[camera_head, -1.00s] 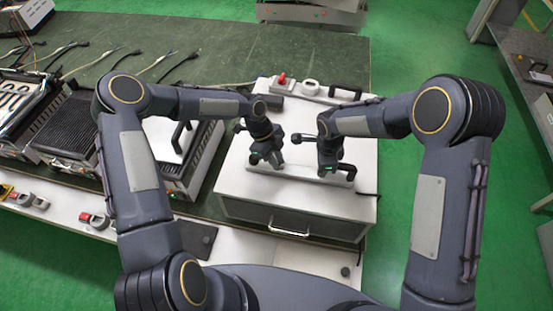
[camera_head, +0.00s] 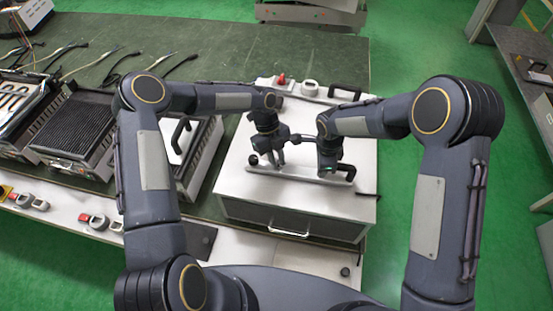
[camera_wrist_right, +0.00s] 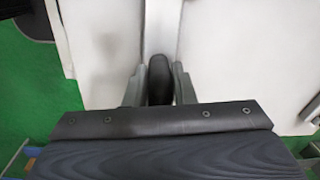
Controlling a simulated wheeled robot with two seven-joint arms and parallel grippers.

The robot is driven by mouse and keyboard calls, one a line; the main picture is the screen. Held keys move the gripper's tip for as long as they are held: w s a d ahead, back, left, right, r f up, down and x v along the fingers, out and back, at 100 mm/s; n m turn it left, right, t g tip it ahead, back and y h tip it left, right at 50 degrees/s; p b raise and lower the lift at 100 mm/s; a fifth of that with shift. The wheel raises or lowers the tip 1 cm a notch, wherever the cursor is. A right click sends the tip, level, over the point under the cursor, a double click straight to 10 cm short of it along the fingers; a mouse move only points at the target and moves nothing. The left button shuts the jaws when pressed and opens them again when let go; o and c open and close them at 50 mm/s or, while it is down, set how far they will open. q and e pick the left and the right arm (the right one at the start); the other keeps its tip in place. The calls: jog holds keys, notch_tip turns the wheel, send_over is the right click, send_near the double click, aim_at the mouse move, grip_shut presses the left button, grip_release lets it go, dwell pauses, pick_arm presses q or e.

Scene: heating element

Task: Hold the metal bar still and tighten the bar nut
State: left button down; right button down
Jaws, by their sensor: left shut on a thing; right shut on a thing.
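The pale metal bar (camera_head: 302,178) lies along the front part of the white box top, with dark parts near both ends. My left gripper (camera_head: 271,163) points down at the bar's left part and is shut there; the bar nut is hidden by its fingers. My right gripper (camera_head: 328,172) is shut on the bar near its right end. In the right wrist view, the right fingers (camera_wrist_right: 160,82) stand on both sides of a black rounded grip at the bar, and the metal bar (camera_wrist_right: 163,25) runs away from it.
The white box (camera_head: 290,206) with a front handle stands at the table's right edge. A black handle (camera_head: 344,92) and a red button (camera_head: 282,79) sit behind the grippers. Open grill-like units (camera_head: 75,130) and cables fill the left. Green floor lies right.

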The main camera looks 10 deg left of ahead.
pick_arm(q)
jog(key=shift+w+m+g+y, duration=0.1)
jog(key=shift+m+g+y, duration=0.35)
jog(key=shift+m, duration=0.95)
jog(key=c, duration=1.3)
grip_release()
jog(key=shift+c, duration=0.2)
jog(key=v, duration=1.2)
